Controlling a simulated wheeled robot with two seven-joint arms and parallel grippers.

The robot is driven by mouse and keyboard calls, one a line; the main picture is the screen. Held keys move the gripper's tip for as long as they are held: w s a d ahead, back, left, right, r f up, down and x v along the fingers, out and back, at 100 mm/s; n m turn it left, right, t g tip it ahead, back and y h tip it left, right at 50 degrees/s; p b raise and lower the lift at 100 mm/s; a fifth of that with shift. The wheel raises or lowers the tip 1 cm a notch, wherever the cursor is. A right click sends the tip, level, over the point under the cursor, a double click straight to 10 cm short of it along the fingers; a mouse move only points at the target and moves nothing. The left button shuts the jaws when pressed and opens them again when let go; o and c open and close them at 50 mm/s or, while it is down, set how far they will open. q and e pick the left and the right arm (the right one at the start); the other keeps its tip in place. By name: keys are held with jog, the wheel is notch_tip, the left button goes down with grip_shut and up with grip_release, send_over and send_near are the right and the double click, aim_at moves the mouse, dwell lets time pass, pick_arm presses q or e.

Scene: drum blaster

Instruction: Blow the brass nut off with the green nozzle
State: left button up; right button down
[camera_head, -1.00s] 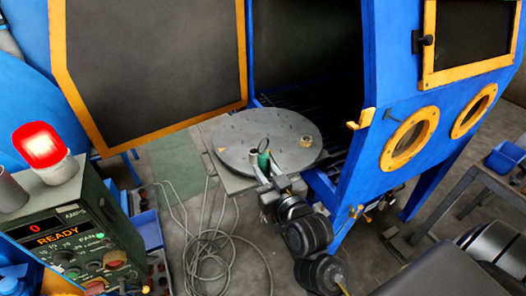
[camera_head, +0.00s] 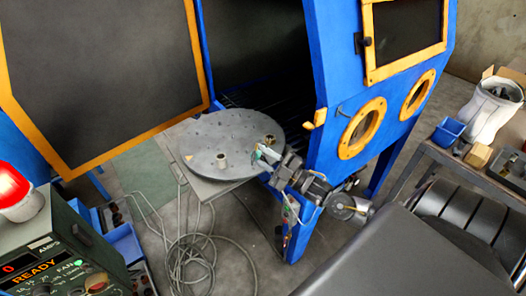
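A round grey turntable (camera_head: 232,125) stands in front of the open blue cabinet. A small brass-coloured piece, which looks like the brass nut (camera_head: 270,139), sits near its right edge. A short metal cylinder (camera_head: 222,162) stands near the front of the turntable. My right gripper (camera_head: 272,158) comes in from the lower right and seems shut on the green nozzle (camera_head: 264,152). The nozzle is small and partly hidden by the fingers; it is just in front of the nut, and I cannot tell whether they touch. My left gripper is not in view.
The cabinet's orange-framed door (camera_head: 100,85) hangs open at left. A blue cabinet post (camera_head: 318,70) rises behind my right arm. A loose hose (camera_head: 200,245) coils on the floor. A control box (camera_head: 60,250) reads READY. A cart with a blue bin (camera_head: 448,132) stands at right.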

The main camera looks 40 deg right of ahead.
jog(key=w+d+f+b, duration=0.1)
jog(key=d+b, duration=0.1)
jog(key=w+d+f+b, duration=0.1)
jog(key=w+f+b, duration=0.1)
jog(key=b, duration=0.1)
jog(key=shift+w+d+f, duration=0.15)
jog(key=shift+d, duration=0.2)
jog(key=shift+w+d, duration=0.15)
dwell(0.4)
jog(key=shift+w+d+b, duration=0.45)
jog(key=shift+d, duration=0.05)
dwell(0.5)
notch_tip(320, 180, up, 6)
jog(key=p, duration=0.5)
